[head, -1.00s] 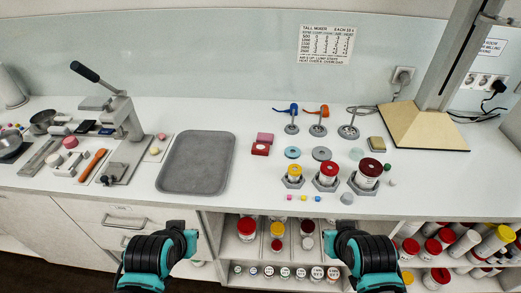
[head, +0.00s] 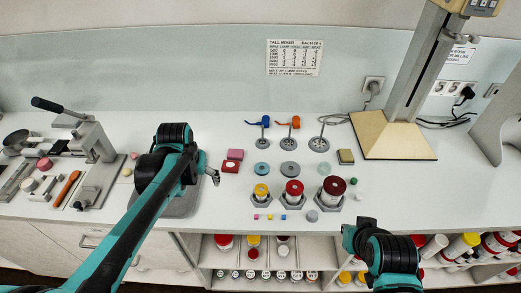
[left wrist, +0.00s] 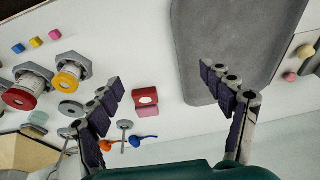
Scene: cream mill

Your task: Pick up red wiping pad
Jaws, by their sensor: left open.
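A red pad with a pale round spot (head: 230,167) lies on the white counter, just right of the grey tray. It also shows in the left wrist view (left wrist: 146,95). A pink block (head: 235,154) lies right behind it, touching or nearly so. My left gripper (head: 213,177) is above the tray's right side, just left of the red pad. In the left wrist view the left gripper (left wrist: 162,90) has its fingers wide apart, with nothing between them; the red pad appears nearer the left finger. My right arm is low at the front right; its fingers cannot be made out.
The grey tray (head: 184,208) is partly hidden under my left arm. Jars in hexagonal holders (head: 293,190), small coloured cubes and discs stand to the right. A lever press (head: 97,140) stands at left. A tan-based stand (head: 394,137) is at the back right.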

